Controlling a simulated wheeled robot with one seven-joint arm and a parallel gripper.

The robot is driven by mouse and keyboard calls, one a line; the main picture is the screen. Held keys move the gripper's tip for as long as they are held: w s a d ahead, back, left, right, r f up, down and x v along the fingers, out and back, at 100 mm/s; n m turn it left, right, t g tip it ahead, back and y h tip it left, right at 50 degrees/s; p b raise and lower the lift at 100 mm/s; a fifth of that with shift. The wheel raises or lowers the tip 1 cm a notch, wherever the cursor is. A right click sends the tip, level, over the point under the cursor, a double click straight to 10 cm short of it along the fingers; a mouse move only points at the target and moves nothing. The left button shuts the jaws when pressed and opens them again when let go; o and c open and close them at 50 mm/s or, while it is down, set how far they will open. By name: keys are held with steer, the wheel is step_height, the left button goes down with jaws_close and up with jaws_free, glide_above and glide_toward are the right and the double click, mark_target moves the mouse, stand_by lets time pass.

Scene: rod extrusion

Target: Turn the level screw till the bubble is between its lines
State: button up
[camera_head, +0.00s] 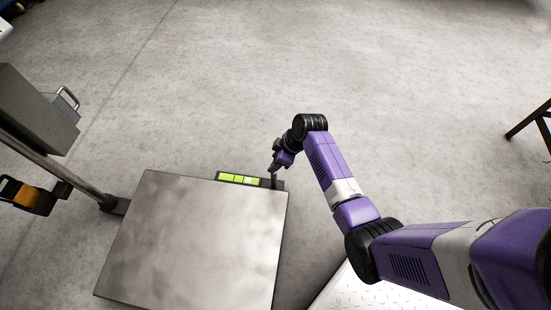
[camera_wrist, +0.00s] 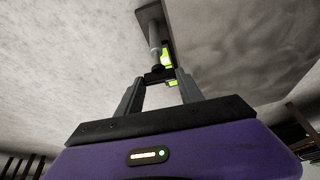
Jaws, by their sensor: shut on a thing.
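The level vial (camera_head: 239,179) is a bright green strip with dark cross lines on the far edge of a metal platform (camera_head: 190,240). A paler patch, perhaps the bubble, shows near its right end, right of the lines; it is too small to be sure. My gripper (camera_head: 275,172) is at the platform's far right corner, just right of the vial. In the wrist view my gripper (camera_wrist: 158,80) is shut on the dark head of the level screw (camera_wrist: 158,73), with a grey shaft beyond it. Part of the green vial (camera_wrist: 167,55) shows beside the screw.
A grey box (camera_head: 35,110) with a handle and a post with an orange and black part (camera_head: 25,195) stand at the left. A white textured plate (camera_head: 365,290) lies at the lower right. A dark-legged stand (camera_head: 530,122) is at the far right. The floor beyond is clear.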

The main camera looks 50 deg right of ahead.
steer(key=m+p, duration=0.1)
steer(key=m+h+p, duration=0.1)
steer(key=m+p, duration=0.1)
steer(key=shift+a+r+p, duration=0.15)
steer(key=shift+r+p, duration=0.15)
steer(key=m+h+p, duration=0.1)
steer(key=m+p, duration=0.1)
steer(key=m+h+p, duration=0.1)
steer(key=m+p, duration=0.1)
steer(key=m, duration=0.1)
steer(key=shift+a+f+m, duration=0.15)
steer(key=shift+m, duration=0.15)
steer(key=m+h, duration=0.2)
steer(key=m, duration=0.2)
steer(key=shift+f+m+p, duration=0.15)
steer(key=shift+m+p, duration=0.15)
steer(key=shift+p, duration=0.05)
steer(key=shift+w+a+m+g+h+b, duration=0.1)
steer(key=shift+m+g+h+b, duration=0.45)
steer(key=shift+m, duration=1.35)
steer(key=shift+g, duration=0.25)
steer(key=o, duration=1.4)
